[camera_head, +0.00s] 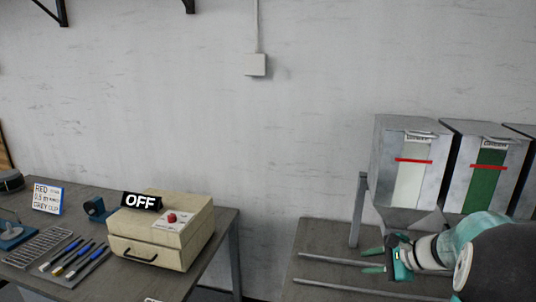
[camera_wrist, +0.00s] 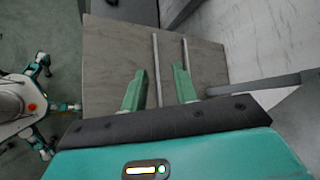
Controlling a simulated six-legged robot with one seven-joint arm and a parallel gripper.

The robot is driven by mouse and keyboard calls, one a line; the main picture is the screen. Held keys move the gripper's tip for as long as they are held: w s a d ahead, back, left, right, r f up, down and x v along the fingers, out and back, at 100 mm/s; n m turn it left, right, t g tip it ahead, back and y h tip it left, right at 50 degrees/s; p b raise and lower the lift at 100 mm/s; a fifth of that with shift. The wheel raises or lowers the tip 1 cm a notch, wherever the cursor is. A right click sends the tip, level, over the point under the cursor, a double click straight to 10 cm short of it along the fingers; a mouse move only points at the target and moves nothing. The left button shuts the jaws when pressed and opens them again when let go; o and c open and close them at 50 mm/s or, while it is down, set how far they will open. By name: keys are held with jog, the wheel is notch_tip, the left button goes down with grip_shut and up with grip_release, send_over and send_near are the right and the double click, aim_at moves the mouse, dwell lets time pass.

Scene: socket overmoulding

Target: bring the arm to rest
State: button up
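My gripper (camera_head: 368,261) is at the right in the head view, over the right-hand table (camera_head: 325,237), in front of the grey hoppers. Its two green fingers are apart with nothing between them. In the wrist view my gripper (camera_wrist: 160,75) also shows open and empty, with the table top (camera_wrist: 112,60) and two metal rails beyond the fingers. I cannot tell the exact height of the fingers above the table. My arm reaches in from the right edge of the head view.
Grey hoppers (camera_head: 391,150) with red-marked windows stand behind my arm. Two rails (camera_head: 330,260) lie along the right table. The left table (camera_head: 222,225) holds a beige box (camera_head: 150,252) with an OFF sign (camera_head: 141,201), tools (camera_head: 80,262) and a card (camera_head: 47,198). A gap separates the tables.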

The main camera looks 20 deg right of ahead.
jog(key=s+a+r+n+g, duration=0.1)
jog(key=a+r+n+g, duration=0.2)
jog(key=a, duration=0.7)
jog(key=s+a+r+n+h, duration=0.2)
jog(key=s+a+n, duration=0.6)
jog(key=a, duration=0.1)
jog(key=s+a+r+n+h, duration=0.2)
jog(key=s+a+n+h, duration=0.1)
jog(key=s+a+n, duration=0.4)
jog(key=a+n, duration=0.2)
jog(key=a, duration=0.1)
jog(key=shift+s, duration=0.4)
jog(key=shift+d+r, duration=0.1)
jog(key=shift+d, duration=0.05)
